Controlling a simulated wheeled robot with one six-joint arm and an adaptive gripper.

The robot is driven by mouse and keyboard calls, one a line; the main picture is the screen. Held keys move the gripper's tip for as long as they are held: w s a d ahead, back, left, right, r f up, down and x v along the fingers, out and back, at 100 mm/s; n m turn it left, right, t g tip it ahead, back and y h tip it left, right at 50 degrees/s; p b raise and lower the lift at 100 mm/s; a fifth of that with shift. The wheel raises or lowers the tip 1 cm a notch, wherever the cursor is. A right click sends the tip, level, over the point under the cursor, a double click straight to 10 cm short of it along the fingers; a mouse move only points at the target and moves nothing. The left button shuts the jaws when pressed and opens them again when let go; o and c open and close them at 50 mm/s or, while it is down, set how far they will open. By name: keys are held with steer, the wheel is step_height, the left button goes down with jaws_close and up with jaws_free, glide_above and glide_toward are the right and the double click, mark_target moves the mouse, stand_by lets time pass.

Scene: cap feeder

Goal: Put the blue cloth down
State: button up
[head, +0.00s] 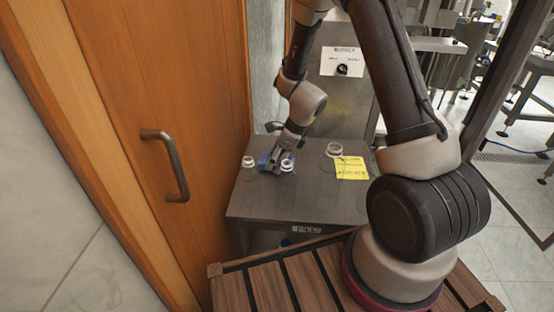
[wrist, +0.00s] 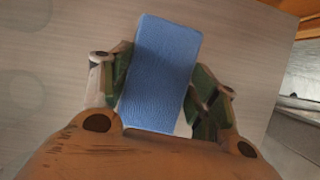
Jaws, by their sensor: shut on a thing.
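The blue cloth (wrist: 160,70) shows as a flat blue rectangle in the wrist view, between the two fingers of my gripper (wrist: 160,95). My gripper is shut on it, with a finger against each long side. In the head view my gripper (head: 274,168) is low over the grey table, and a small part of the blue cloth (head: 263,161) shows beside it. I cannot tell whether the cloth touches the table top.
The grey table (head: 250,203) carries white ring-like pieces to the left (head: 248,162), beside my gripper (head: 288,165) and at the back right (head: 334,149). A yellow note (head: 351,168) lies on the right. A wooden door (head: 150,90) stands close on the left. The table's front is clear.

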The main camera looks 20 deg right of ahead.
steer(key=shift+s+f, duration=0.15)
steer(key=shift+f, duration=0.4)
steer(key=shift+c, duration=0.3)
steer(key=o, duration=1)
steer(key=shift+f, duration=0.2)
steer(key=shift+o, duration=0.2)
steer(key=shift+r, duration=0.1)
